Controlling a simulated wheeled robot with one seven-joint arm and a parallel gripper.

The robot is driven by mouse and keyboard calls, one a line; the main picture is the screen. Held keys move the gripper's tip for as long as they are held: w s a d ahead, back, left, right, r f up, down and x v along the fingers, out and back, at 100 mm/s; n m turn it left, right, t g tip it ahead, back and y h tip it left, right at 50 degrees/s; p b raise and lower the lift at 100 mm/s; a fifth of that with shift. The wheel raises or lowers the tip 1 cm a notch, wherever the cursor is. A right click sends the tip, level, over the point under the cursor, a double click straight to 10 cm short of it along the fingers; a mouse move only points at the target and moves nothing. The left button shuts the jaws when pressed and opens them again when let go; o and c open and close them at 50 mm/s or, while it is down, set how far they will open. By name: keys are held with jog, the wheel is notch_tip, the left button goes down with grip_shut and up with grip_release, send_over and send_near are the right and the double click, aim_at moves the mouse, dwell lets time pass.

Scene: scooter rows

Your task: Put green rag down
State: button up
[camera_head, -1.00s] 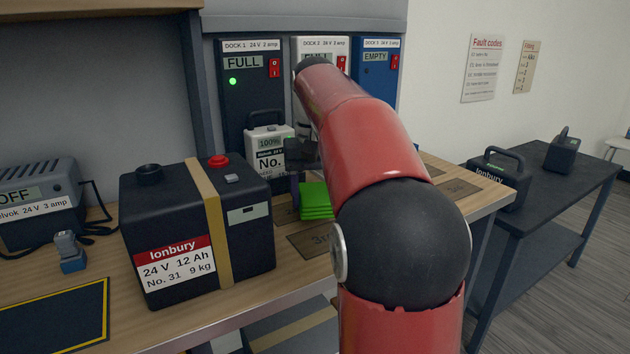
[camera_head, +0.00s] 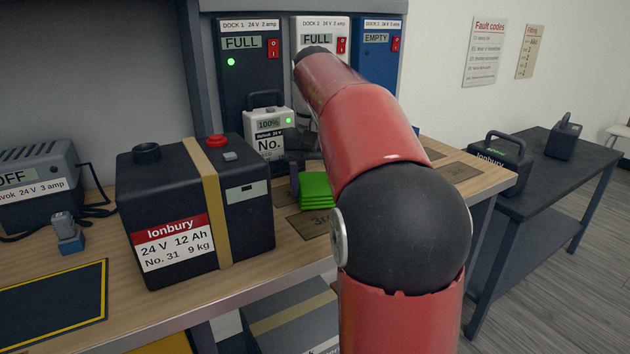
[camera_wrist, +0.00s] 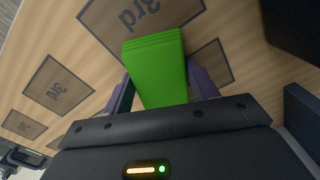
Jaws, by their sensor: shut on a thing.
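The green rag (camera_head: 316,190) is a bright, folded stack. It shows just left of my red arm, over the wooden bench top (camera_head: 285,255), near a dark rectangle marked "3rd". In the wrist view the green rag (camera_wrist: 157,70) sits between the two fingers of my gripper (camera_wrist: 160,85), which is shut on it. The far end of the rag overlaps one "3rd" mark (camera_wrist: 138,15). I cannot tell whether the rag touches the bench. In the head view my arm hides most of the gripper; one finger (camera_head: 294,182) shows at the rag's left side.
A large black Ionbury battery (camera_head: 190,215) stands left of the rag. A white-fronted battery (camera_head: 268,135) stands behind it, before the docks (camera_head: 248,70). A grey charger (camera_head: 38,180) is at far left. A side table (camera_head: 545,190) holds two dark batteries.

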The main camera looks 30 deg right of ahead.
aim_at(315, 184)
jog(key=shift+f, duration=0.3)
jog(key=o, duration=1)
jog(key=shift+r, duration=0.15)
notch_tip(315, 184, up, 8)
jog(key=shift+f+p, duration=0.2)
jog(key=shift+p, duration=0.75)
jog(key=shift+s, duration=0.1)
